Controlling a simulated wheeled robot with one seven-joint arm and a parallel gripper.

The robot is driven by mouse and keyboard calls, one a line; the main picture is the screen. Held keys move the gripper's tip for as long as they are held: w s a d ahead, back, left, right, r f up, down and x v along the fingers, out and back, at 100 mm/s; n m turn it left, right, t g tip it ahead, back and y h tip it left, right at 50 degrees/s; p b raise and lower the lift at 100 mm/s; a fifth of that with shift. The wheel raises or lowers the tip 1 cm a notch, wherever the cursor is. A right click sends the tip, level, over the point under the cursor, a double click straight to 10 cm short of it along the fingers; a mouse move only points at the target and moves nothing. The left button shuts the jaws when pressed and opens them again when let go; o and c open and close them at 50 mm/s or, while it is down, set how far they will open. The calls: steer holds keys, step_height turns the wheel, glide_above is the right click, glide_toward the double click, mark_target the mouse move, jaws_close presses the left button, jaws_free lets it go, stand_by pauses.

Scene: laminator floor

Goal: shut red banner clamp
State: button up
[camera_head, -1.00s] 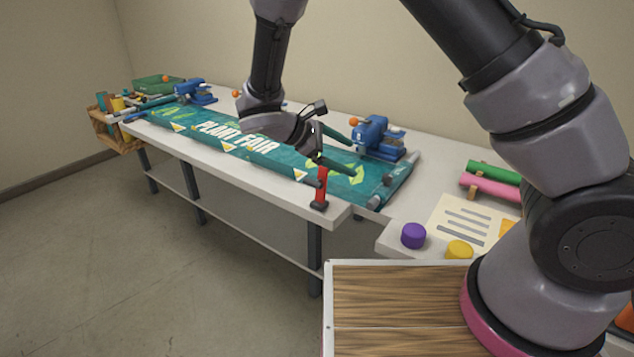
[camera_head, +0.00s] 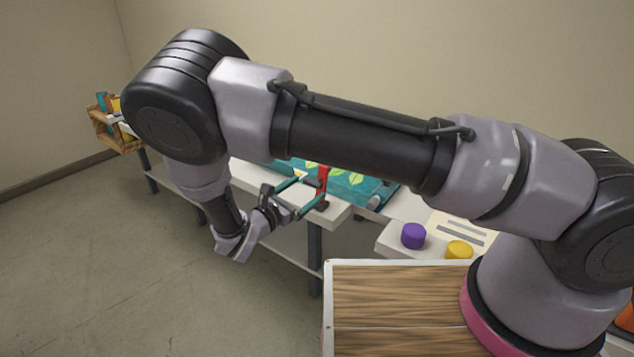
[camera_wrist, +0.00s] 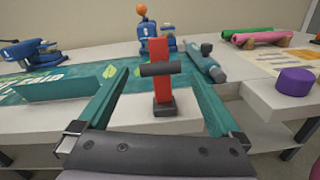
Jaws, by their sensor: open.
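The red banner clamp (camera_head: 322,187) stands at the front edge of the white table, near its right corner. In the wrist view its red lever (camera_wrist: 162,88) stands upright on a dark base, with a dark crossbar across it. My gripper (camera_head: 311,187) is open in front of the table edge, its teal fingers pointing at the clamp. In the wrist view one finger of my gripper (camera_wrist: 157,78) is on each side of the lever, with gaps on both sides. The green banner (camera_wrist: 60,88) lies on the table, partly hidden by my arm in the head view.
A blue clamp device (camera_wrist: 153,46) with an orange knob stands behind the red lever. A purple knob (camera_head: 413,236) and a yellow knob (camera_head: 459,250) are to the right. Pink and green rolls (camera_wrist: 262,37) lie farther back. The floor left of the table is clear.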

steer(key=shift+x, duration=2.8)
jaws_close()
